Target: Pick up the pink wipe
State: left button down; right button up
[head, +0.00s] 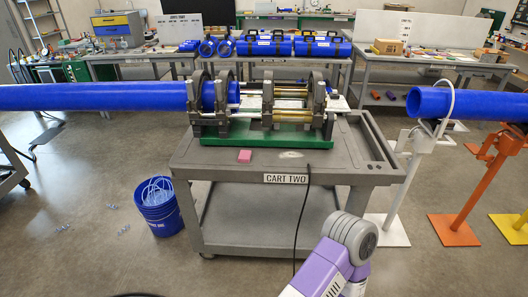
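The pink wipe (244,156) is a small folded pink block. It lies on the front left part of the grey cart's top (200,165), in front of the green base of the fusion machine. Nothing touches or covers it. A purple and white arm link of mine enters from the bottom right of the head view, well below and to the right of the wipe. Neither of my grippers is in view.
The fusion machine (290,105) clamps a long blue pipe (90,97) that reaches left. A pale flat item (290,155) lies right of the wipe. A black cable (306,205) hangs over the cart's front edge. A blue bucket (160,212) stands at front left.

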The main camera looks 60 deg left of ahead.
aim_at(245, 156)
jog(key=u, duration=2.4)
jog(key=i, duration=0.3)
jog(key=u, duration=0.15)
